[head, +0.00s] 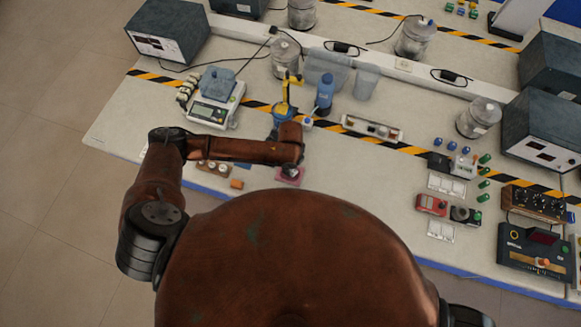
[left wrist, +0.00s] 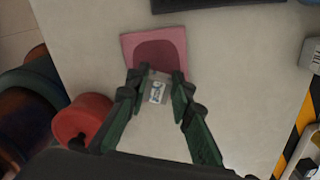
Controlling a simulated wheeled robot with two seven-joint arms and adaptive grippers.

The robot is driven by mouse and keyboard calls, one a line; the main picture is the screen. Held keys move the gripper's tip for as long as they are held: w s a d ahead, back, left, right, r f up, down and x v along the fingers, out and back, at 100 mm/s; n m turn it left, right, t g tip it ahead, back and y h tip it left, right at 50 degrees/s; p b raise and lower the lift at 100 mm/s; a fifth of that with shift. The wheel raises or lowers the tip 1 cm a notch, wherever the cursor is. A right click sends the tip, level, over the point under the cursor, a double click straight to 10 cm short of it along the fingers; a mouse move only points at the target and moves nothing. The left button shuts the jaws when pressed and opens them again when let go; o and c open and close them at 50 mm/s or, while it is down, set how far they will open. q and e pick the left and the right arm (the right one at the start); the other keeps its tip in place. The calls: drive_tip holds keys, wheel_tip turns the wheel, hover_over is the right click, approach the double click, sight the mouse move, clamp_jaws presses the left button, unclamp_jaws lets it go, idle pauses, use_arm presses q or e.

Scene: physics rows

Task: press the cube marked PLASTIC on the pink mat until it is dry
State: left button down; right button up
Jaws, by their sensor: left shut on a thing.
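The pink mat (head: 301,179) lies near the front edge of the bench in the head view. In the left wrist view the mat (left wrist: 178,38) has a large dark patch in its middle. My left gripper (left wrist: 158,76) is shut on a small pale grey cube (left wrist: 157,91) with a white label in blue print, too small to read surely. The cube is at the mat's near edge in that view; whether it touches the mat I cannot tell. In the head view my left gripper (head: 289,170) is over the mat and hides the cube. My right gripper is not in view.
A small tray with white round pieces (head: 214,168) and an orange block (head: 236,184) lie left of the mat.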

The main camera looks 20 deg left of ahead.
use_arm(q)
drive_tip(key=shift+f, duration=0.7)
idle(0.5)
drive_tip(key=shift+s, duration=0.1)
idle(1.9)
drive_tip(key=shift+p, duration=0.4)
drive_tip(key=shift+d+r+p, duration=0.3)
drive_tip(key=shift+r+p, duration=0.4)
drive_tip(key=shift+p, duration=0.1)
wheel_tip(320, 180, up, 5)
drive_tip(key=p, duration=0.5)
